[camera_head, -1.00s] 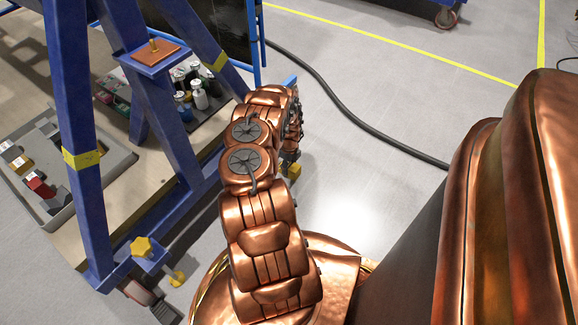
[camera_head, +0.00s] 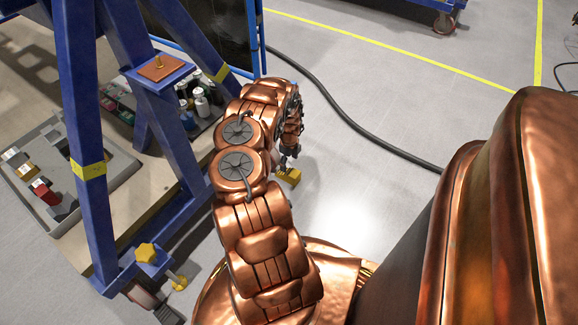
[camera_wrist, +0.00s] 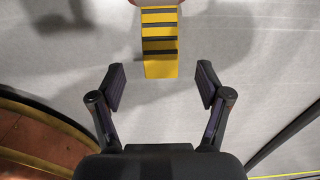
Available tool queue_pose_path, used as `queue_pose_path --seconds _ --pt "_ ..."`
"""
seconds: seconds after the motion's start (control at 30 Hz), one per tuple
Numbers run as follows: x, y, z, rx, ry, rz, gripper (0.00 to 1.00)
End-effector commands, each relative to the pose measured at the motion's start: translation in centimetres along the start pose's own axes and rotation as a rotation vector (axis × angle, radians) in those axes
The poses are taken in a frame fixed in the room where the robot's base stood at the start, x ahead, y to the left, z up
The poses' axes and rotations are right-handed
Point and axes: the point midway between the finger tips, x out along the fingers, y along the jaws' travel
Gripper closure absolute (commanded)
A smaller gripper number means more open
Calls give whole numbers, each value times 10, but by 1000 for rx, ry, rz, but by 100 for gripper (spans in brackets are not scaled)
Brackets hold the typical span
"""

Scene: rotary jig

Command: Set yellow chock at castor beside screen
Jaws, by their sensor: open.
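The yellow chock (camera_head: 289,176) is on the grey floor just right of my arm in the head view.
A blue stand (camera_head: 88,150) with a yellow knob (camera_head: 147,252) is at left. Beside it are a grey tray (camera_head: 115,168) of blocks and several bottles (camera_head: 201,102). A black cable (camera_head: 345,118) crosses the floor. Floor right of the chock is clear.

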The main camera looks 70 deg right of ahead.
Motion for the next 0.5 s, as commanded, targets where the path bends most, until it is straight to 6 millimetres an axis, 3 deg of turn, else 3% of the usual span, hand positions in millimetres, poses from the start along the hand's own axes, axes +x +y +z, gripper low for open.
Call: queue_pose_path --seconds 0.03,0.2,0.5 --pt "-15 -1 2 0 -3 -3 24" --pt "-38 -1 1 0 -2 -3 24" --pt "-51 0 0 0 1 0 24"
